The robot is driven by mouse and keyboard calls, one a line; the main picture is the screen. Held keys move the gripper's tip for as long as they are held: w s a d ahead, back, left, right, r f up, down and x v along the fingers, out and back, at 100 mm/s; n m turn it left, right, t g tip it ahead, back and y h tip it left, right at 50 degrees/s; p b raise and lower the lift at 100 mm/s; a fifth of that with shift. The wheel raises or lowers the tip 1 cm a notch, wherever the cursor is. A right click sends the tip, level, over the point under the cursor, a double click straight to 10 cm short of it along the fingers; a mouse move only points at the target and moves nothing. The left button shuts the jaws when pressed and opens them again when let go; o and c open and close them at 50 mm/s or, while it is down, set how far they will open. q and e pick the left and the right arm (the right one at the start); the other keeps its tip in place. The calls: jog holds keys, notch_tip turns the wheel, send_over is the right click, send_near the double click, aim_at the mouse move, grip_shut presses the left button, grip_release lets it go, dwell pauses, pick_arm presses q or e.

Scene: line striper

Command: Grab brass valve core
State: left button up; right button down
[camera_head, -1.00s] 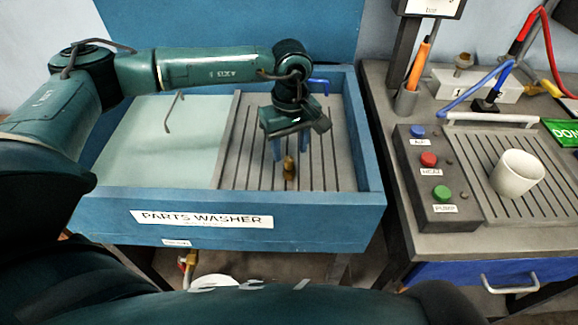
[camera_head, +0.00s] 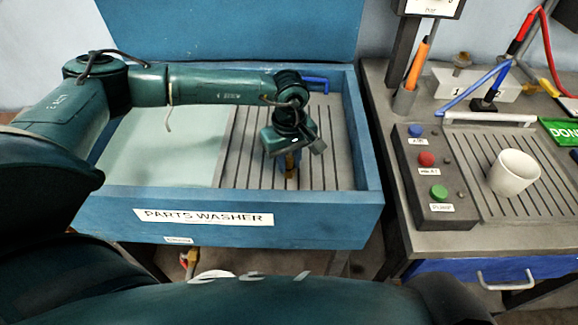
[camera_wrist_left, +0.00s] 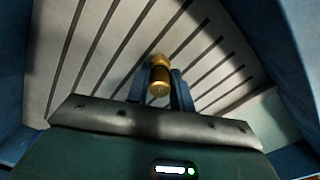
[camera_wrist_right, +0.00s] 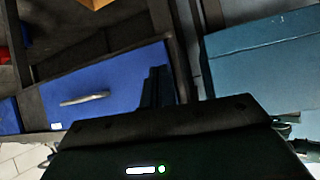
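The brass valve core (camera_head: 290,171) is a small gold-coloured cylinder at the slatted drain board of the parts washer. My left gripper (camera_head: 292,160) points down over it, with its fingers on either side of the core's upper part. In the left wrist view the core (camera_wrist_left: 160,78) sits between the two fingers (camera_wrist_left: 160,88), which look closed against it. The core's lower end appears to be at the slats. My right gripper (camera_wrist_right: 157,87) shows in the right wrist view with its fingers together and nothing visible between them.
The washer's blue walls (camera_head: 372,150) surround the board. A bench on the right holds a white cup (camera_head: 514,172), a button box (camera_head: 430,175), an orange pen in a holder (camera_head: 404,100) and cables. A blue drawer (camera_wrist_right: 110,90) shows in the right wrist view.

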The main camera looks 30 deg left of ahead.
pick_arm(q)
grip_shut()
